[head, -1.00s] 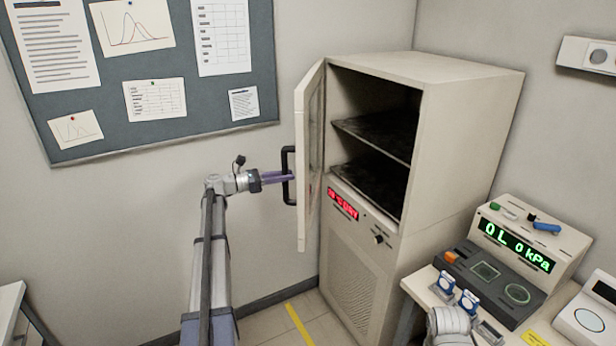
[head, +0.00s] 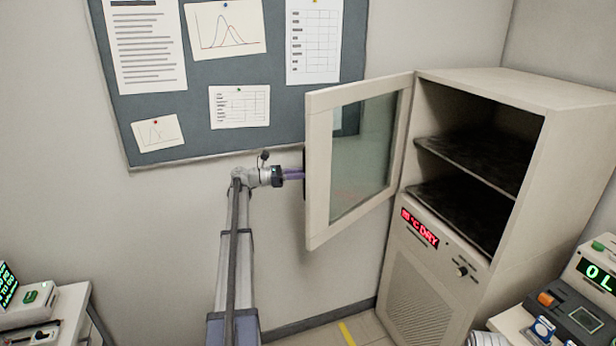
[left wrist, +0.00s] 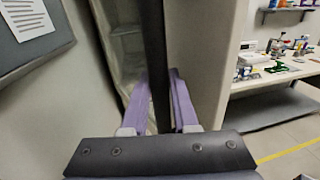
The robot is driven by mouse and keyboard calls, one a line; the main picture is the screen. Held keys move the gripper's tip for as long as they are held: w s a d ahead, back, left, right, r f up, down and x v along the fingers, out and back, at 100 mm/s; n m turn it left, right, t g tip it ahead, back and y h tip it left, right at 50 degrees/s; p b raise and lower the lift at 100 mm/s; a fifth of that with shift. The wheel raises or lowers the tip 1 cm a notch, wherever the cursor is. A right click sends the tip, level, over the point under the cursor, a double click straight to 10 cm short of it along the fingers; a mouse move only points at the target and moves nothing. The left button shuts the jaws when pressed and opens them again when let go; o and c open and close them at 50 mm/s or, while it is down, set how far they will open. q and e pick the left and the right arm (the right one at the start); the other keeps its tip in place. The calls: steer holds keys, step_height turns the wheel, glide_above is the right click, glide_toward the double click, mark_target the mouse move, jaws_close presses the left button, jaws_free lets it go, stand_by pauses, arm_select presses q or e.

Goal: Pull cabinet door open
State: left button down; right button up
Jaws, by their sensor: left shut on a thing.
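The cabinet (head: 575,150) stands at the right in the head view, with its door (head: 318,170) swung wide open to the left. The door has a cream frame and a glass pane. My left gripper (head: 300,174) is at the door's outer edge, shut on the black handle, which is mostly hidden behind the door frame. In the left wrist view the black handle (left wrist: 154,60) runs upright between the purple fingers. The cabinet's inside shows dark shelves (head: 475,160). My right gripper is not in view.
A pinboard (head: 190,130) hangs on the wall behind my left arm. A bench with a device (head: 590,275) stands at the lower right, and another bench (head: 65,315) at the lower left. The floor in front of the cabinet is clear.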

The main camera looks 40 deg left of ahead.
arm_select(q)
steer(key=shift+w+a, duration=0.1)
stand_by(0.3)
steer(key=c, duration=0.7)
jaws_free()
steer(key=v, duration=0.7)
steer(key=shift+s+a, duration=0.25)
steer(key=shift+s, duration=0.05)
